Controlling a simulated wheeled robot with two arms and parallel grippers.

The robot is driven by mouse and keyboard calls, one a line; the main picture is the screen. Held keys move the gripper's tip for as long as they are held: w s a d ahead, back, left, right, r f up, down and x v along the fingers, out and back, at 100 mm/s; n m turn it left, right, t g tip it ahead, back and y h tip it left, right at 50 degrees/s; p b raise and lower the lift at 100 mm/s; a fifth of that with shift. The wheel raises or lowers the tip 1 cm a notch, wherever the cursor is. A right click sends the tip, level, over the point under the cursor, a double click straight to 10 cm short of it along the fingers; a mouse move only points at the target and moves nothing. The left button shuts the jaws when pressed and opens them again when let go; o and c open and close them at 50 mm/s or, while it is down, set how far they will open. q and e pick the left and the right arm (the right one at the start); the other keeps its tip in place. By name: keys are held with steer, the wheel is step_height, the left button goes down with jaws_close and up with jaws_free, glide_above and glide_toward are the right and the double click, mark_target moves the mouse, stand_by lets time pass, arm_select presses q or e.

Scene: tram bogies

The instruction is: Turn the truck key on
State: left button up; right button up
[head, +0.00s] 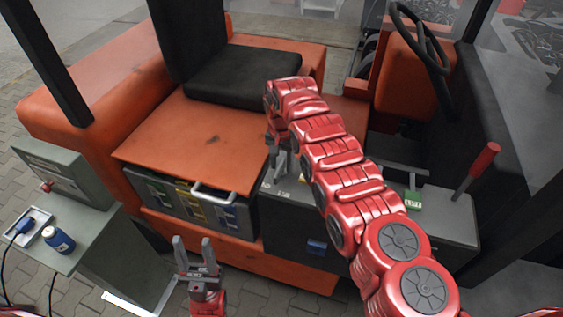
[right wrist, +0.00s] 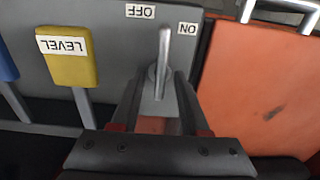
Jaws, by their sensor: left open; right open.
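The truck key (right wrist: 163,62) is a grey metal piece on a round mount in the grey panel (right wrist: 100,15), seen in the right wrist view. Its tip points between the upside-down OFF label (right wrist: 140,11) and ON label (right wrist: 217,28), nearer OFF. My right gripper (right wrist: 160,82) is open, with its fingers on either side of the key; whether they touch it I cannot tell. In the head view my right gripper (head: 279,158) is over the console beside the orange seat base, and my arm hides part of the console. My left gripper (head: 197,250) is open and empty, low in front of the truck.
A yellow LEVEL lever (right wrist: 68,52) stands beside the key. A red-handled lever (head: 484,160) and the steering wheel (head: 420,38) are to the right. A grey side table (head: 85,235) with a blue bottle (head: 58,239) stands at the left.

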steer(key=shift+c, duration=0.3)
jaws_close()
